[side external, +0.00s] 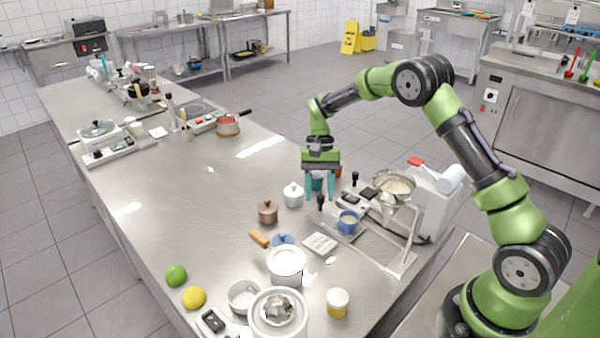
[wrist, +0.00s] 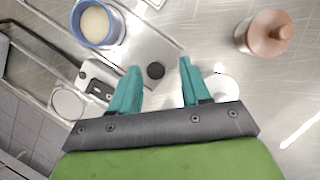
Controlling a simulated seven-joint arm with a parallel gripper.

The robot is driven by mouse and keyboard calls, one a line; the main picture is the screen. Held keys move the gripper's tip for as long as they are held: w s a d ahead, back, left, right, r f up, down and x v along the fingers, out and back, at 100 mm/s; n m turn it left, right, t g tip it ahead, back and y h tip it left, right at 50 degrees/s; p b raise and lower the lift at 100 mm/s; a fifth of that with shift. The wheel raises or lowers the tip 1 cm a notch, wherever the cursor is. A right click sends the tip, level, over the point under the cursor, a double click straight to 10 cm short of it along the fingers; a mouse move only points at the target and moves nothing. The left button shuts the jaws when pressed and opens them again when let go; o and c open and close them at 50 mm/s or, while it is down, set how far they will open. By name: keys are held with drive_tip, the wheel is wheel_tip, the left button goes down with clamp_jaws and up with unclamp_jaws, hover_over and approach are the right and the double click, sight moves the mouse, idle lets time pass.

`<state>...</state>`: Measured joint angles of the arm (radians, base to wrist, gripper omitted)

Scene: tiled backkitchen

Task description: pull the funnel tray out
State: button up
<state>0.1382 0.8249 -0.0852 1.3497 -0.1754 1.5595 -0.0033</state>
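A metal tray (side external: 372,250) lies under a raised funnel (side external: 394,184) on a metal frame. A blue cup (side external: 348,222) with pale contents sits on the tray. In the wrist view the tray (wrist: 150,38), the blue cup (wrist: 97,24) and the knob (wrist: 155,71) all show. My gripper (side external: 320,198) points down above the knob's area, fingers apart. In the wrist view my gripper (wrist: 160,68) has nothing between its teal fingertips except the view of the knob beyond them. I see no contact with it.
A white lidded pot (side external: 293,196) and a brown lidded pot (side external: 267,212) stand left of the gripper. A white machine (side external: 432,205) stands behind the funnel. The counter (side external: 180,200) is clear farther left.

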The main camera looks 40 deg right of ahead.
drive_tip(key=v, duration=1.6)
drive_tip(key=shift+w+r, duration=0.15)
drive_tip(key=shift+r, duration=0.2)
drive_tip(key=s+a+r+n+t, duration=0.1)
drive_tip(key=s+a+t, duration=0.2)
drive_tip(key=s, duration=0.5)
drive_tip(key=s+a+r+n+t, duration=0.2)
drive_tip(key=s+a, duration=0.3)
drive_tip(key=s, duration=0.4)
drive_tip(key=s+a+r+n+t+h, duration=0.1)
drive_tip(key=s+a+t, duration=0.3)
drive_tip(key=s, duration=0.5)
drive_tip(key=shift+r+n+t, duration=0.5)
drive_tip(key=shift+r+t, duration=0.05)
drive_tip(key=shift+t, duration=0.05)
